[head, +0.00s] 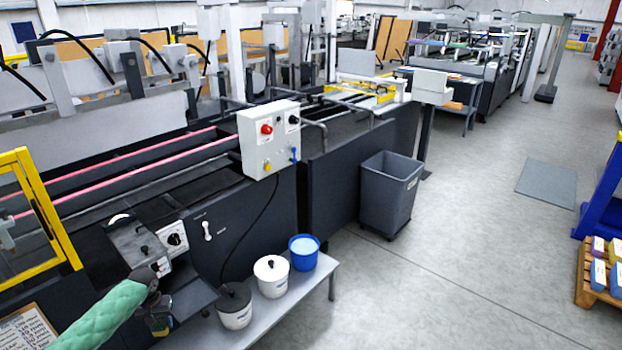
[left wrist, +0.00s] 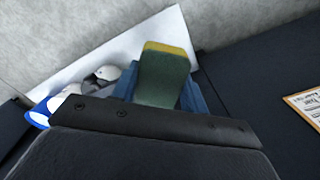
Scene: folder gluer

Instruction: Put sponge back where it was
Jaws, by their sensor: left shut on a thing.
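The sponge (left wrist: 163,78), dark green with a yellow end, shows in the left wrist view between the blue fingers of my left gripper (left wrist: 160,92). My left gripper is shut on it. In the head view my left gripper (head: 158,312) is at the lower left, beside the near end of the grey bench (head: 324,268). The sponge is small and dark there and partly hidden by the gripper. In the left wrist view the pale bench top (left wrist: 160,38) lies beyond the sponge; I cannot tell whether they touch. My right gripper is not in view.
On the bench stand a dark-lidded white pot (head: 235,312), a white pot (head: 271,282) and a blue bucket (head: 304,254). The machine's dark side panel (head: 225,232) rises behind them. A grey bin (head: 388,195) stands farther along.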

